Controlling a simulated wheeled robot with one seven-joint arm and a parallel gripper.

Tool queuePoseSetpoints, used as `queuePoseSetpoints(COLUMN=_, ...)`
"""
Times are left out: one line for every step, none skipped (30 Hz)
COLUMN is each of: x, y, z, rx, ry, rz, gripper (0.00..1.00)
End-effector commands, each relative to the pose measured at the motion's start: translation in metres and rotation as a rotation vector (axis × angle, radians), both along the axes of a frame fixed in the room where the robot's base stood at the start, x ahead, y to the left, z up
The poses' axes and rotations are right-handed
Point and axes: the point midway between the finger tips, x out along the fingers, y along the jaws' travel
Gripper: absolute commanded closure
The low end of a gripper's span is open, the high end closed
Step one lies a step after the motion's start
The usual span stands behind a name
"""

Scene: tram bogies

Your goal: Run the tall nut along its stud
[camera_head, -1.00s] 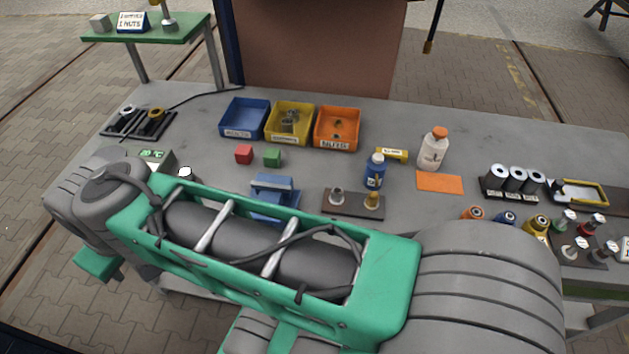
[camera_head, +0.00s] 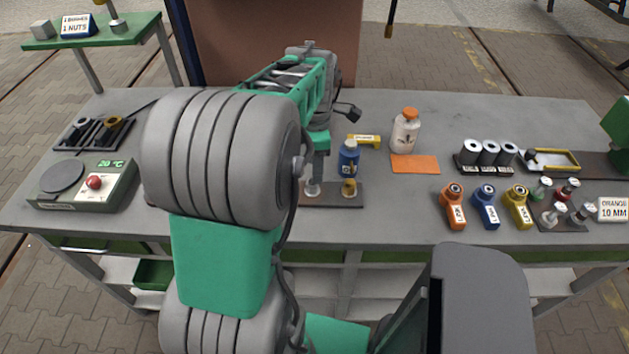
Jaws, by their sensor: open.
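A brown plate (camera_head: 330,201) with two upright studs lies near the middle of the bench. The left stud carries a silvery piece (camera_head: 313,189), and the right one a brass-coloured nut (camera_head: 349,188). I cannot tell which is the tall nut at this size. My arm reaches over the bench, and my gripper (camera_head: 314,172) points down just above the left stud, behind the blue bottle's left side. Its jaws are open, though the fingers are small and partly hidden by my arm. Whether they surround the silvery piece is unclear.
A blue bottle (camera_head: 348,158) stands close behind the plate. A white bottle (camera_head: 405,132) and an orange mat (camera_head: 415,164) are to the right, then coloured tools (camera_head: 486,208) and several cylinders (camera_head: 490,152). My arm hides the bins and the cubes.

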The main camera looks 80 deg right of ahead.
Motion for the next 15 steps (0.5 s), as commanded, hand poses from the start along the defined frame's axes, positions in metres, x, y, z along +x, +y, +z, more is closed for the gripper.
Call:
queuePoseSetpoints(x=0.000, y=0.002, z=-0.009, rx=0.006, ry=0.000, rz=0.000, gripper=0.51)
queuePoseSetpoints(x=0.000, y=0.002, z=-0.015, rx=0.006, ry=0.000, rz=0.000, gripper=0.51)
queuePoseSetpoints(x=0.001, y=0.002, z=-0.023, rx=0.006, ry=0.000, rz=0.000, gripper=0.51)
queuePoseSetpoints(x=0.000, y=0.002, z=-0.029, rx=0.006, ry=0.000, rz=0.000, gripper=0.51)
queuePoseSetpoints(x=0.001, y=0.002, z=-0.034, rx=0.005, ry=0.001, rz=0.000, gripper=0.51)
queuePoseSetpoints(x=0.001, y=0.001, z=-0.041, rx=0.004, ry=0.001, rz=0.000, gripper=0.51)
queuePoseSetpoints(x=0.001, y=0.001, z=-0.046, rx=0.004, ry=0.001, rz=0.000, gripper=0.51)
queuePoseSetpoints(x=0.001, y=0.001, z=-0.050, rx=0.004, ry=0.001, rz=0.000, gripper=0.51)
queuePoseSetpoints(x=0.001, y=0.001, z=-0.054, rx=0.002, ry=0.001, rz=0.000, gripper=0.51)
queuePoseSetpoints(x=0.001, y=0.001, z=-0.056, rx=0.002, ry=0.001, rz=0.000, gripper=0.51)
queuePoseSetpoints(x=0.001, y=0.001, z=-0.058, rx=0.002, ry=0.001, rz=0.000, gripper=0.51)
queuePoseSetpoints(x=0.001, y=0.001, z=-0.060, rx=0.001, ry=0.000, rz=0.000, gripper=0.51)
queuePoseSetpoints(x=0.001, y=0.001, z=-0.060, rx=0.000, ry=0.000, rz=0.000, gripper=0.51)
queuePoseSetpoints(x=0.001, y=0.001, z=-0.061, rx=0.000, ry=0.001, rz=0.000, gripper=0.51)
queuePoseSetpoints(x=0.001, y=0.001, z=-0.061, rx=0.000, ry=0.001, rz=0.000, gripper=0.51)
